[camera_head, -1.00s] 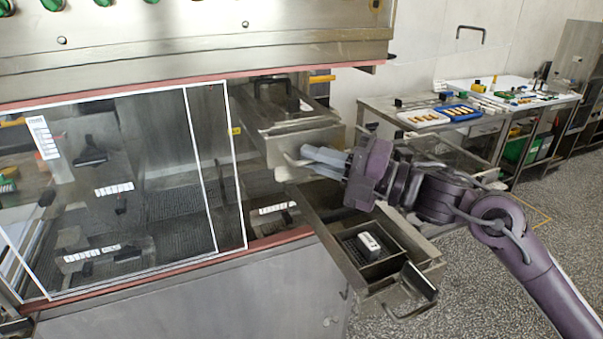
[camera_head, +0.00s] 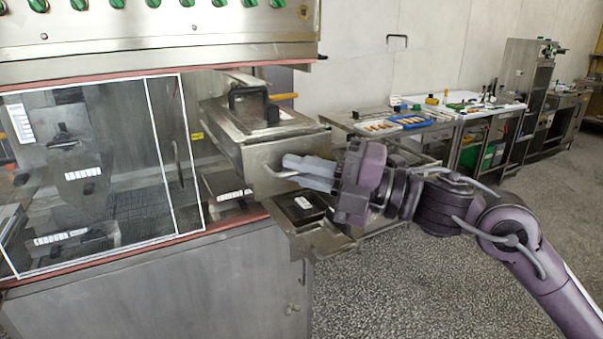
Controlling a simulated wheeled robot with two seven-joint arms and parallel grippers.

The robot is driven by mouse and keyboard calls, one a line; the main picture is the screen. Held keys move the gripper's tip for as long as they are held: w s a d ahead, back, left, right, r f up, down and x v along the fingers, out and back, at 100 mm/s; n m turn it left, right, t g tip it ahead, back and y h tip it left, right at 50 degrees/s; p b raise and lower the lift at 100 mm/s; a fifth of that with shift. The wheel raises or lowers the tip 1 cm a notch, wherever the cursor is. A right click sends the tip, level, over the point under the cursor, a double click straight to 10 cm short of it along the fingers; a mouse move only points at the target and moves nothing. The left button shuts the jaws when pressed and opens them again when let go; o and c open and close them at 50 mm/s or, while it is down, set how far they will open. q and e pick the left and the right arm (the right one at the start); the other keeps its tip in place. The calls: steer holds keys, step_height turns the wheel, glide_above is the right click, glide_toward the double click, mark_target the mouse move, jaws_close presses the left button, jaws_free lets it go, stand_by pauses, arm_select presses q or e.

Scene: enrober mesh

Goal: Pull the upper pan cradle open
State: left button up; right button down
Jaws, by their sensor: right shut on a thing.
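The upper pan cradle (camera_head: 262,148) is a steel box-like drawer that sticks out of the machine's right opening. A lidded steel pan (camera_head: 245,122) with a black handle (camera_head: 248,94) sits in it. My right gripper (camera_head: 286,166) is shut on the cradle's front bar handle (camera_head: 262,173); the fingers partly hide the grip. Below it, a lower drawer (camera_head: 318,243) also stands out, with a dark box (camera_head: 302,207) bearing a white label in it. My left gripper is not in view.
The steel machine (camera_head: 165,290) has a white-framed clear panel (camera_head: 95,180) on its left. A steel worktable (camera_head: 465,130) with trays and small items stands at the back right.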

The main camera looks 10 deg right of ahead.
steer(key=shift+s+a+f, duration=0.1)
steer(key=shift+f, duration=0.05)
steer(key=c, duration=1.8)
jaws_free()
steer(key=shift+c, duration=0.2)
steer(key=shift+s, duration=0.15)
steer(key=shift+d, duration=0.25)
steer(key=b+v, duration=0.4)
steer(key=v, duration=0.3)
steer(key=shift+s+d, duration=0.15)
steer(key=shift+d, duration=0.1)
